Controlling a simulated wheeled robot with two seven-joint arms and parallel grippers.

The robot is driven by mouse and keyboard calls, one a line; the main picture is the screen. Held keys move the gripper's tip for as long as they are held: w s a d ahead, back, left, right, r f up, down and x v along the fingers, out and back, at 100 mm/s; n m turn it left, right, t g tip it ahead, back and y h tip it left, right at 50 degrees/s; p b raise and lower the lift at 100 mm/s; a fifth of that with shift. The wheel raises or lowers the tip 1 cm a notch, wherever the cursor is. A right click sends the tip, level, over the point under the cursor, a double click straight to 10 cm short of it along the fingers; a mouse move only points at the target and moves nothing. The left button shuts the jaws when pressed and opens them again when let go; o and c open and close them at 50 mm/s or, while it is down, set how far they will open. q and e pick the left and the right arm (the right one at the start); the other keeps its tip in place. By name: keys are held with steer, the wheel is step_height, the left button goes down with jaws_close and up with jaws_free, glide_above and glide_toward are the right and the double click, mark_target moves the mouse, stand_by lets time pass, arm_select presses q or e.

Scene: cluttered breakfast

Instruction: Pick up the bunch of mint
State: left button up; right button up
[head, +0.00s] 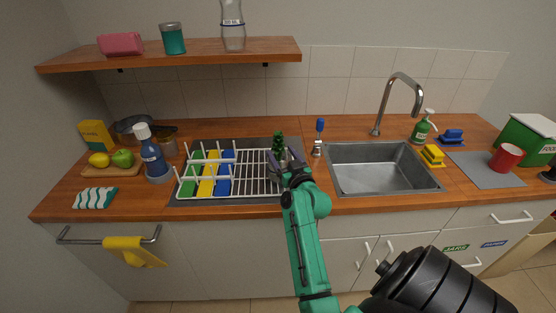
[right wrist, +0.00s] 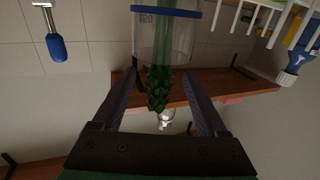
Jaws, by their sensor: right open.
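The bunch of mint (head: 278,143) is dark green and leafy, and shows just above my right gripper in the head view. In the right wrist view, which looks upside down, the mint (right wrist: 158,92) comes out of a clear marked beaker (right wrist: 148,35), its stems inside. My right gripper (head: 284,158) is open, with one finger on either side of the leaves. Gaps show between the leaves and both fingers (right wrist: 158,78). In the head view the beaker is largely hidden behind my gripper. My left gripper is not in view.
A white dish rack (head: 258,184) with coloured boards stands left of my gripper. A blue-handled brush (head: 319,130) is close on the right, before the sink (head: 372,168). A blue spray bottle (head: 152,157) stands farther left. A wooden shelf (head: 200,53) hangs above.

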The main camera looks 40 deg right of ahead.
steer(key=b+x, duration=0.1)
steer(key=x, duration=0.4)
steer(key=shift+w+d+r+b, duration=0.1)
steer(key=shift+w+d+b, duration=0.05)
steer(key=shift+w+b, duration=0.25)
steer(key=shift+w, duration=0.15)
steer(key=shift+s+r, duration=0.1)
steer(key=shift+s, duration=0.1)
steer(key=c, duration=0.8)
steer(key=shift+w, duration=0.1)
jaws_close()
